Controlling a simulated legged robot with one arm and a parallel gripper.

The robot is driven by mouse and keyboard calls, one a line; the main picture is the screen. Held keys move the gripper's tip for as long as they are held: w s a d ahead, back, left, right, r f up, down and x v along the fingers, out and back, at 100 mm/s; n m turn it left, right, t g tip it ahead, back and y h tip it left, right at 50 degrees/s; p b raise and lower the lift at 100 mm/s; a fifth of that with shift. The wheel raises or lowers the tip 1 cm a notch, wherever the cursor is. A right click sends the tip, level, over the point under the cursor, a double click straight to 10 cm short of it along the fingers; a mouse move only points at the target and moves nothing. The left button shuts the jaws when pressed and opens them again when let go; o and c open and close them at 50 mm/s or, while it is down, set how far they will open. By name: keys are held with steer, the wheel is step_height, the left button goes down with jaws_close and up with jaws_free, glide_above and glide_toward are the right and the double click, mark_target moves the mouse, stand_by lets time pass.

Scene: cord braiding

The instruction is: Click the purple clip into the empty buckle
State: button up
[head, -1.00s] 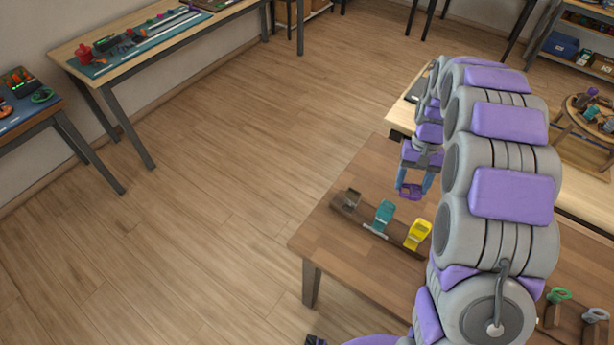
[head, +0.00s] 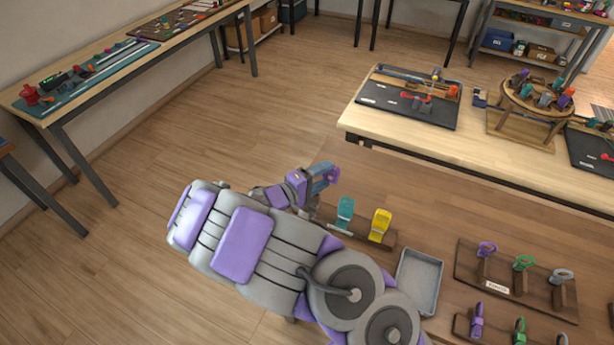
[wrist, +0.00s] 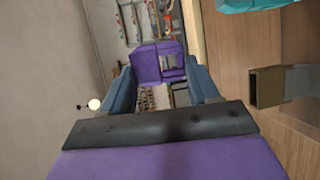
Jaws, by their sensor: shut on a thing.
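My gripper (head: 323,177) is shut on the purple clip (wrist: 159,62), which sits between its two blue fingers in the wrist view. In the head view the purple clip (head: 334,173) shows at the fingertips, above the left end of a wooden rack (head: 388,242). The empty buckle (wrist: 270,88) is a grey-brown piece with an open mouth, to the right of the fingers and apart from the clip in the wrist view. In the head view my arm and gripper mostly hide it. A teal buckle (head: 345,212) and a yellow buckle (head: 381,223) stand on the rack.
A grey tray (head: 420,282) lies right of the rack. Wooden stands with purple, green and grey clips (head: 523,264) are at the lower right. A lighter table (head: 480,150) with a dark tray (head: 410,100) and a round stand (head: 538,98) is behind.

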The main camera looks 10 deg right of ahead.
steer(key=w+a+n+t, duration=0.2)
steer(key=a+t, duration=0.1)
steer(key=a, duration=0.2)
step_height(320, 180, down, 7)
steer(key=b, duration=0.2)
steer(key=shift+s+d+b, duration=0.35)
steer(key=shift+b, duration=0.05)
